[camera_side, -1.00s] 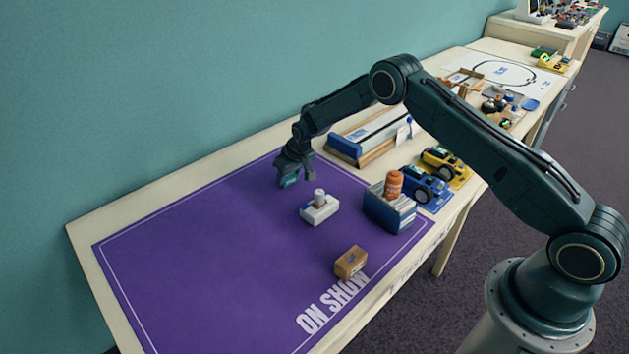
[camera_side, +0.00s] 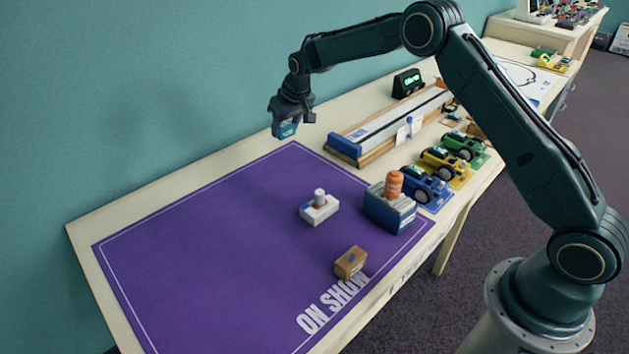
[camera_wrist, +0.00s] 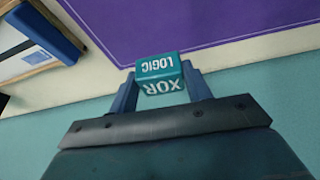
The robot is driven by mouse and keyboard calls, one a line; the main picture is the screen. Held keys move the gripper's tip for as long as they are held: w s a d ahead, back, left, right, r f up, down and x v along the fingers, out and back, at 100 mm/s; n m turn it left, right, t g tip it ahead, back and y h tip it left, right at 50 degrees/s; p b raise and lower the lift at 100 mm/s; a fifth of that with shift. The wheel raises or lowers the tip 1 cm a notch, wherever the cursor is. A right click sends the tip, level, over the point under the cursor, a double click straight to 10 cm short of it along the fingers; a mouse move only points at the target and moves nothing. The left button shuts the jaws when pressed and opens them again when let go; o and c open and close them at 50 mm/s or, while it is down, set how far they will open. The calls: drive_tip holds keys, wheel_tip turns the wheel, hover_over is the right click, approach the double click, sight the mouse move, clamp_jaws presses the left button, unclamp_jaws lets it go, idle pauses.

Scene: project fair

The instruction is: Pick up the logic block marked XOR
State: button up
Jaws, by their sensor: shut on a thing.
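The teal logic block (camera_wrist: 160,72) is marked "LOGIC" and "XOR" in white, upside down in the wrist view. My gripper (camera_wrist: 160,88) is shut on it, with one finger on each side. In the side view the block (camera_side: 285,129) hangs from my gripper (camera_side: 288,120), in the air above the back edge of the purple mat (camera_side: 200,240). The block is clear of the mat and touches only my fingers.
A white block with a knob (camera_side: 320,209), a small brown box (camera_side: 351,262) and a blue box with an orange object (camera_side: 389,208) stand on the mat. A long track (camera_side: 390,125) and several toy cars (camera_side: 427,186) lie to the right. The mat's left part is clear.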

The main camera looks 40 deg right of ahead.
drive_tip(key=shift+r, duration=1.45)
